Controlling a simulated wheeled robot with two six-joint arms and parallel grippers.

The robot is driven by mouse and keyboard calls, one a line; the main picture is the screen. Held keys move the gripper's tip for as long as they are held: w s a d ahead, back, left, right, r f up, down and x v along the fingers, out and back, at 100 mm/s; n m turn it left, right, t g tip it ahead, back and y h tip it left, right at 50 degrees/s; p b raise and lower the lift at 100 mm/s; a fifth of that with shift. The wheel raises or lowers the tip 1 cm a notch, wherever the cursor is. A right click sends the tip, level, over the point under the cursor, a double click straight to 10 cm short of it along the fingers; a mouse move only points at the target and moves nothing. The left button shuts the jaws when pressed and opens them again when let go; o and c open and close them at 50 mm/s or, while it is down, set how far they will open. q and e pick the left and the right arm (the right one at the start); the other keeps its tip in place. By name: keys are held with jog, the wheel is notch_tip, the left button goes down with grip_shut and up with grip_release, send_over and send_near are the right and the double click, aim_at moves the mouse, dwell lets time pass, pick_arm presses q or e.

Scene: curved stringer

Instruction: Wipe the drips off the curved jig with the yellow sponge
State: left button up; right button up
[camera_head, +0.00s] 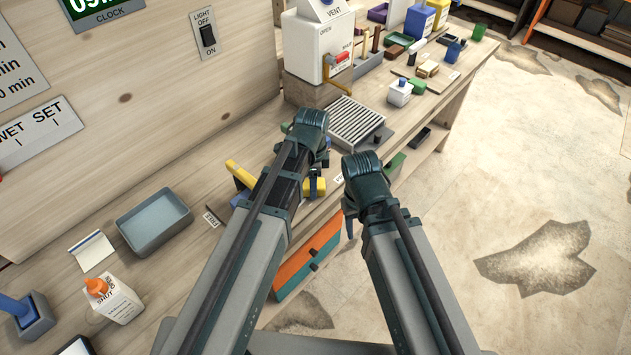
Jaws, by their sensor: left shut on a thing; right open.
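My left gripper (316,182) is over the bench, shut on a yellow block (312,188) that looks like the sponge; the fingers and wrist partly cover it. Another yellow piece (239,174) lies to the left of my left arm, partly hidden by it. I cannot clearly make out the curved jig or any drips; my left arm covers that part of the bench. My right gripper (350,222) is open at the bench's front edge, right of the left gripper, and seems empty.
A grey tray (152,222), a glue bottle (113,300) with an orange cap and a white pad (91,250) are on the left. A ribbed grey plate (357,122) and a white vented machine (316,47) stand behind. A small white bottle (400,92) and an orange-fronted box (308,258) also show.

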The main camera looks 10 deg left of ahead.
aim_at(303, 201)
pick_arm(q)
jog(key=shift+s+a+f, duration=0.1)
jog(key=shift+s+a, duration=0.5)
jog(key=shift+s, duration=0.3)
jog(key=shift+s+a+f, duration=0.1)
jog(key=shift+s+a, duration=0.5)
jog(key=shift+s, duration=0.3)
jog(key=shift+s+a+r, duration=0.15)
jog(key=shift+s+a, duration=1)
jog(key=shift+s, duration=0.25)
jog(key=shift+w, duration=0.1)
jog(key=shift+d+r, duration=0.1)
jog(key=shift+r, duration=0.05)
jog(key=shift+r+p, duration=0.3)
jog(key=shift+p, duration=0.1)
notch_tip(303, 201, up, 5)
jog(key=p, duration=0.5)
jog(key=shift+w+r, duration=0.1)
